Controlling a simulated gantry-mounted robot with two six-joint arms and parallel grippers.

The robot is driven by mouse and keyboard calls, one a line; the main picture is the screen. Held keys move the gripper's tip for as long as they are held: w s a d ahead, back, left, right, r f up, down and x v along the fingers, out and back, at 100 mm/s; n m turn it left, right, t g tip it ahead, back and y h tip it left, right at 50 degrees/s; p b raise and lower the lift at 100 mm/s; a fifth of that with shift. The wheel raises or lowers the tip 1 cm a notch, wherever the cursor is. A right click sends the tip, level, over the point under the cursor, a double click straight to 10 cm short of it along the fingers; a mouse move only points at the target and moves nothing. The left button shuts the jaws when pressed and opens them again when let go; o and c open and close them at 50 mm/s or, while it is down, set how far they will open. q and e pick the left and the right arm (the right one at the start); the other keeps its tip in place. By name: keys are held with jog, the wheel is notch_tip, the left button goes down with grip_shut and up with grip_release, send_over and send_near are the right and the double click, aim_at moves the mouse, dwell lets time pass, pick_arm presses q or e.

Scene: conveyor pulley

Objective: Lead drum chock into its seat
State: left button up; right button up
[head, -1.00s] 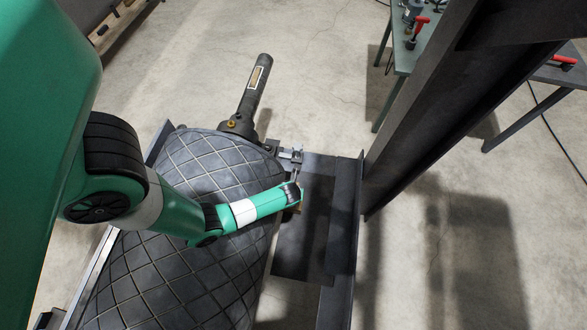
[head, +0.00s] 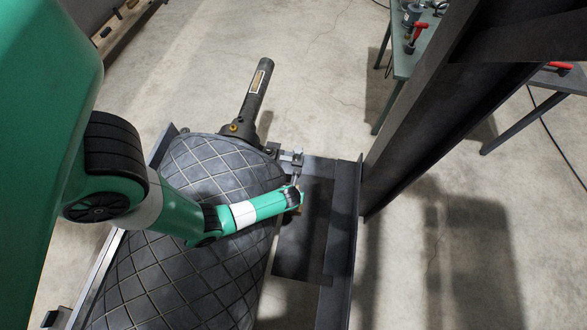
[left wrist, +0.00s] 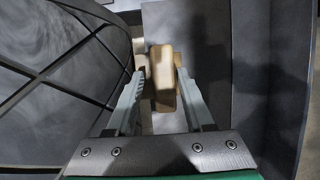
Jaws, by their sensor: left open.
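A tan block (left wrist: 165,75), which looks like the drum chock, shows between and just beyond the fingertips of my left gripper (left wrist: 160,78) in the left wrist view. The fingers stand open on either side of it; whether either touches it cannot be told. In the head view, my left wrist covers most of the block, and only a small brown piece (head: 302,208) shows beside it. The drum (head: 200,170), dark with a diamond pattern, lies left of the gripper. The seat cannot be clearly made out. My right gripper is not in view.
A dark steel plate and channel (head: 342,230) run along the drum's right side. A small metal bracket (head: 292,156) sits at the drum's far end, near a thick dark handle (head: 256,95). A tall steel post (head: 425,100) stands right, before a green table (head: 402,62).

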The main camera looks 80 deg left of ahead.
pick_arm(q)
jog(key=o, duration=0.6)
jog(key=shift+c, duration=0.2)
jog(key=shift+v, duration=3.45)
